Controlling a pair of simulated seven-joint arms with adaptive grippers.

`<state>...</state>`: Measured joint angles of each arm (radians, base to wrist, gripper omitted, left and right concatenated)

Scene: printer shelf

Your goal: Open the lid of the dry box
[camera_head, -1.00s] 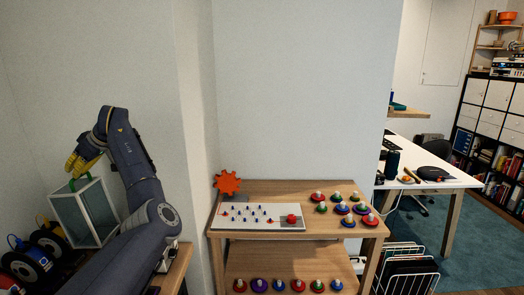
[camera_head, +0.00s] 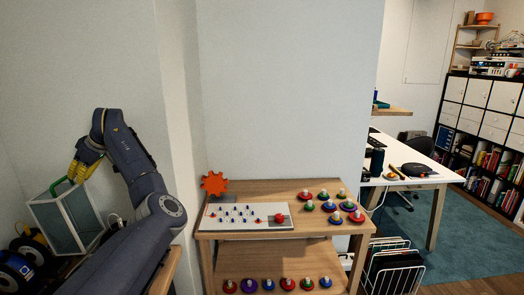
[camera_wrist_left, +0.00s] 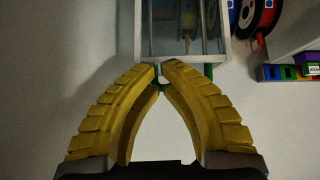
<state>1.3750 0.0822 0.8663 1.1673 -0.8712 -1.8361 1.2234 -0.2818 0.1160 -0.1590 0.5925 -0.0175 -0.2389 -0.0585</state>
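The dry box (camera_head: 65,222) is a white-framed box with clear panels at the left, and its lid looks down. A green handle (camera_head: 62,186) runs along its top. My left gripper (camera_head: 75,178) has yellow fingers pointing down at the top of the box, by the handle's right part. In the left wrist view the fingertips (camera_wrist_left: 160,66) meet or nearly meet, just beside the box's edge (camera_wrist_left: 185,58). A bit of green (camera_wrist_left: 162,83) shows in the gap between the fingers; I see no firm hold on it. My right gripper is out of view.
Filament spools (camera_head: 20,262) stand in front of the box at lower left. A wooden shelf (camera_head: 310,232) in the middle holds a white board, an orange gear and several coloured pieces. A white desk (camera_head: 430,172) stands at right. The wall is close behind.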

